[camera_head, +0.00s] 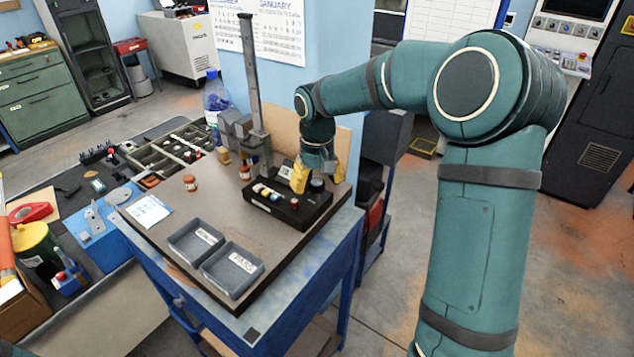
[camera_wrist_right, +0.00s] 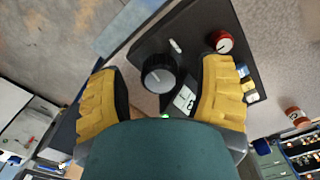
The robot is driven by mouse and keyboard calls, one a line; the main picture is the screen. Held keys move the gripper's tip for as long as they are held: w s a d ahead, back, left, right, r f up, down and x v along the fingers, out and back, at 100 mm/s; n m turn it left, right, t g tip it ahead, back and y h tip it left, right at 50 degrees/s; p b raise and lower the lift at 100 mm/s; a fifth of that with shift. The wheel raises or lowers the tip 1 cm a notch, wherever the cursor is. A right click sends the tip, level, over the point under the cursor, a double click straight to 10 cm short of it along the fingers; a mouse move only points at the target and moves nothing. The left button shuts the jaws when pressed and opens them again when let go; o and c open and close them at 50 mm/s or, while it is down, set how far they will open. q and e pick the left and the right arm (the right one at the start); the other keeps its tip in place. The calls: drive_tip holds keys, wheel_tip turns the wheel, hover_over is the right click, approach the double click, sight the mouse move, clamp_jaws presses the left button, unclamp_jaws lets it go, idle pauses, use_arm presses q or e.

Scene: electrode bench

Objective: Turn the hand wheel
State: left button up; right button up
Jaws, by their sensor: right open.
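A black round knob with a pale pointer mark, the likeliest hand wheel, sits on the black control box (camera_head: 262,207). The knob (camera_head: 316,185) also shows in the right wrist view (camera_wrist_right: 158,74). My right gripper (camera_head: 319,176) is over the box, with its yellow fingers pointing down. In the right wrist view, my open right gripper (camera_wrist_right: 160,82) has one finger on each side of the knob, with visible gaps. I cannot tell its exact height above the knob. My left gripper is not in view.
A red knob (camera_wrist_right: 221,41) is close to one finger. A metal column (camera_head: 251,85) stands behind the box. The bench middle is clear.

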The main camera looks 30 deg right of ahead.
sight(317, 182)
wheel_tip(317, 182, up, 12)
idle(0.4)
drive_tip(key=shift+f, duration=0.2)
